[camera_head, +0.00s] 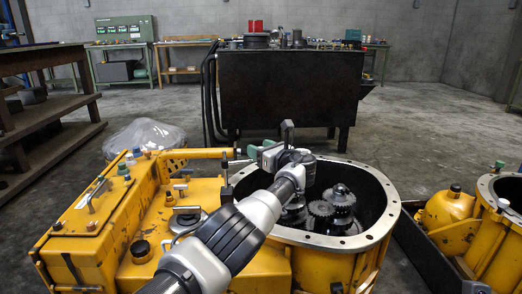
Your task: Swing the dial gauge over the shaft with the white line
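My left arm comes in from the bottom left, and my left gripper (268,152) is at the left rear rim of the open yellow gearbox housing (379,238). The gripper is small and partly covered by my wrist, so its opening and any grip are unclear. A pale green part shows at the gripper; I cannot tell whether it belongs to the dial gauge. Inside the housing stand dark geared shafts, one at the right (341,200) and one further left (293,212). The white line cannot be made out. My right gripper is out of view.
A dark workbench (290,88) with parts stands behind the housing. A second yellow housing (480,238) sits in a dark tray at the right. A wooden shelf (40,130) is at the left. A clear plastic bag (146,137) lies on the floor behind the gearbox.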

